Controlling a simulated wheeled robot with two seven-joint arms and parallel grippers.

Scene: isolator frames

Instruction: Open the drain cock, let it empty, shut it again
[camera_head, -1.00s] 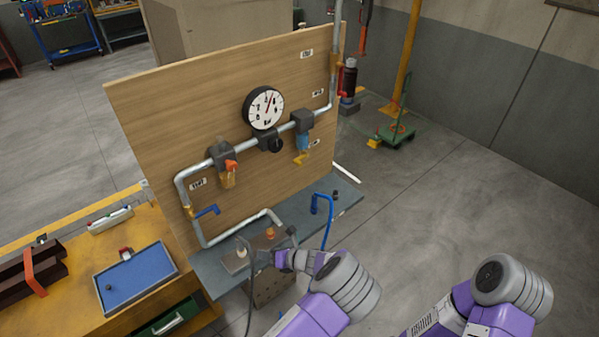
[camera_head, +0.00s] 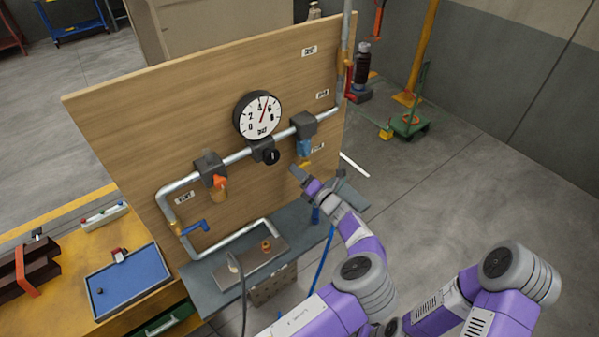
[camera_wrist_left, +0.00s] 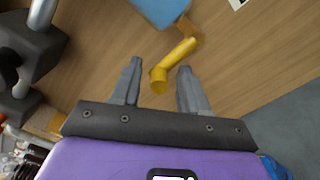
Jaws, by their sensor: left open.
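The yellow drain cock (camera_head: 305,163) sits below the blue bowl (camera_head: 304,147) on the right part of the pipe run. My left gripper (camera_head: 297,173) is just in front of and below it, partly covering it. In the left wrist view the yellow cock (camera_wrist_left: 175,62) hangs from the blue bowl (camera_wrist_left: 160,10), its free end between the open fingers of my left gripper (camera_wrist_left: 160,70). I cannot tell whether the fingers touch it. No water is seen. My right gripper is out of view.
A dial gauge (camera_head: 258,116) and an orange-topped unit (camera_head: 219,187) are on the wooden panel (camera_head: 120,130) to the left. A blue lever (camera_head: 195,228) is lower left. A grey shelf (camera_head: 205,283) runs below, with a blue hose (camera_head: 322,265) at its right.

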